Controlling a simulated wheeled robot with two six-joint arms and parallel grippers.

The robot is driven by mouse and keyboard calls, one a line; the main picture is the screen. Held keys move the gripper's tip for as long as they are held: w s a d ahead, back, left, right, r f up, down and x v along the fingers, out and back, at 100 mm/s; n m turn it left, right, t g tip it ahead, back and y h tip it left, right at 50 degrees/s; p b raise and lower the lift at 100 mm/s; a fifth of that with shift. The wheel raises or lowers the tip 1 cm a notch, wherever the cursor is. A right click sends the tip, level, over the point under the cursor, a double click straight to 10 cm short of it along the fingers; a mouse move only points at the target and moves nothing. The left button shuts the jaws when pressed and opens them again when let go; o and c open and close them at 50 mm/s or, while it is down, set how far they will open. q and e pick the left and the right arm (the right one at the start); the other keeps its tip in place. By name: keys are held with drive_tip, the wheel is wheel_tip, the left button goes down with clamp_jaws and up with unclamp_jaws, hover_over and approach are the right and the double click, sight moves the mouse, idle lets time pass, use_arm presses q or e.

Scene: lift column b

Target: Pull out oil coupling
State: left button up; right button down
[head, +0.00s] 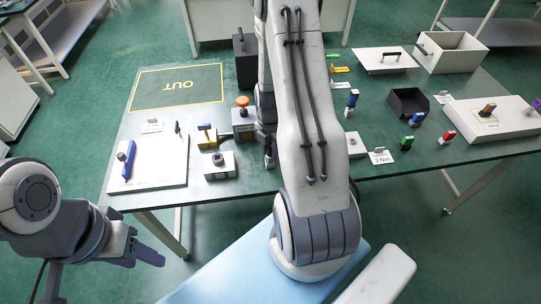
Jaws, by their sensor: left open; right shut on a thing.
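I cannot tell for certain which part is the oil coupling. A grey block with an orange knob (242,102) stands on the green table, left of my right arm. In front of it are a yellow clamp-like part (207,136) and a pale block with a dark round top (219,164). My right gripper (269,160) points down beside these parts, near the table's front edge. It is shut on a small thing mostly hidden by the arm. My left gripper (142,257) is open and empty, off the table's front left.
The green table (330,185) holds a white board with a blue tool (127,160), an OUT area (178,88), a black open bin (408,102), a white box (450,52) and several small coloured parts. My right arm covers the table's middle.

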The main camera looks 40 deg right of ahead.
sight(270, 150)
drive_tip(key=shift+r+p, duration=0.4)
drive_tip(key=shift+r, duration=0.1)
drive_tip(key=shift+r+p, duration=3.1)
drive_tip(key=shift+r, duration=0.5)
